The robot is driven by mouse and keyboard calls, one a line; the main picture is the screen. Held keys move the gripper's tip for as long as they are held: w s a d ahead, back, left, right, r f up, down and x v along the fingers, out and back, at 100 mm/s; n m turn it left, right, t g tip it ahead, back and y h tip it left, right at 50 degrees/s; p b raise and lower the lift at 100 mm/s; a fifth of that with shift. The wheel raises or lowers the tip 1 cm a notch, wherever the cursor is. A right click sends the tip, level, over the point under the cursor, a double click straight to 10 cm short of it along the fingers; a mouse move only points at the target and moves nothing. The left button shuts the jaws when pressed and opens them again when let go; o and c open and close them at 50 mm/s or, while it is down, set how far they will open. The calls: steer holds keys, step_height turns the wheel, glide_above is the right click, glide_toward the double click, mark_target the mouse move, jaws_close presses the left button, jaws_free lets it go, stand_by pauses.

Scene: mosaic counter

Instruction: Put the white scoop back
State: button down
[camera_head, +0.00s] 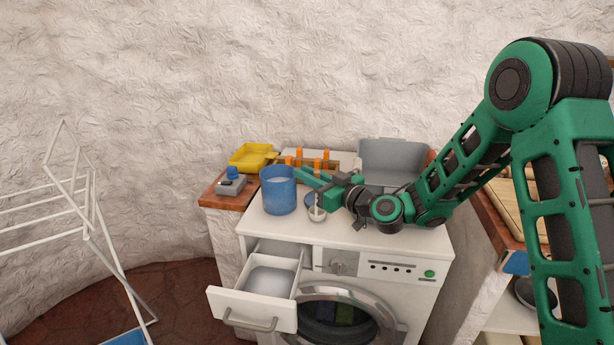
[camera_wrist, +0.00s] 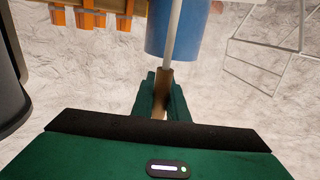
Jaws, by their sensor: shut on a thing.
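My gripper (camera_head: 312,181) is shut on the white scoop (camera_head: 317,213) above the washing machine top, just right of the blue tub. In the head view the scoop's pale cup hangs below my gripper. In the wrist view my gripper (camera_wrist: 164,88) holds a brownish grip part, and a thin pale shaft (camera_wrist: 173,35) runs up from it in front of the blue tub. The open-topped blue tub (camera_head: 278,192) stands upright; it also shows in the wrist view (camera_wrist: 197,30). The scoop's cup is out of sight in the wrist view.
The washing machine's drawer (camera_head: 268,282) is pulled out and has pale contents. A blue disc (camera_head: 309,198) lies partly hidden behind the scoop. A drying rack (camera_head: 75,215) is left.

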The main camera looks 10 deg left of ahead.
steer(key=c, duration=1.7)
jaws_free()
steer(key=shift+f, duration=0.1)
steer(key=shift+c, duration=0.2)
steer(key=v, duration=1.2)
